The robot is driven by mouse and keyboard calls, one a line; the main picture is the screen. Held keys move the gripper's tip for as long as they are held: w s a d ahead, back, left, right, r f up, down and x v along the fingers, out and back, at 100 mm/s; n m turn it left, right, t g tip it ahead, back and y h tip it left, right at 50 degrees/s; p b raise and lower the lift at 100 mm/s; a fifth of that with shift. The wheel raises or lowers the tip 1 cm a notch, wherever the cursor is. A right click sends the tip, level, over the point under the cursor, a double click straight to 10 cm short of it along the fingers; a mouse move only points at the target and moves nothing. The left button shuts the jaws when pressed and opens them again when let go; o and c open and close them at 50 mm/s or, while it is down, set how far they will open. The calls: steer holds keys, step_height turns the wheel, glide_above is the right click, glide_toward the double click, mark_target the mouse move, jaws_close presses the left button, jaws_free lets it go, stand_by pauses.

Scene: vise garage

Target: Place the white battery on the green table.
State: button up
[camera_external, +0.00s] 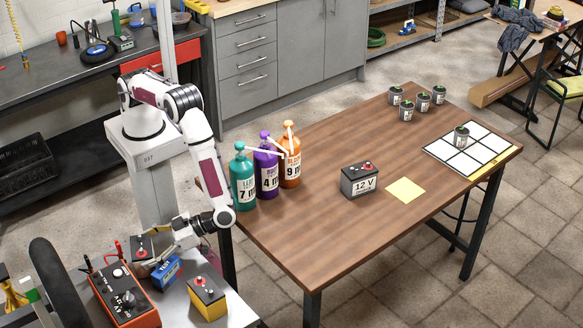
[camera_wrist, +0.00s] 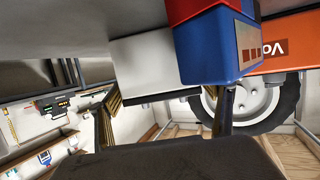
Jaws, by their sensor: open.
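No green table shows; the large table (camera_external: 330,225) has a brown wood top. A battery (camera_external: 140,247) with a dark top and a red cap stands on the grey cart at the lower left, partly hidden by my arm. My gripper (camera_external: 160,262) is low over the cart beside it, with its fingers hard to make out there. In the wrist view my gripper (camera_wrist: 165,115) is open, its two fingers apart. A pale white-grey block (camera_wrist: 145,68), possibly the white battery, shows beyond the gap. The blue battery (camera_wrist: 215,50) with a red part is close to the right finger.
The cart also holds an orange charger (camera_external: 124,292) and a yellow battery (camera_external: 208,298). A 12 V battery (camera_external: 359,181), a yellow square (camera_external: 405,190), three pump bottles (camera_external: 267,170), several small cans and a white grid board (camera_external: 470,158) are on the brown table. Its front is clear.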

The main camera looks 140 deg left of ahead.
steer(key=shift+v, duration=3.05)
steer(key=shift+w, duration=0.15)
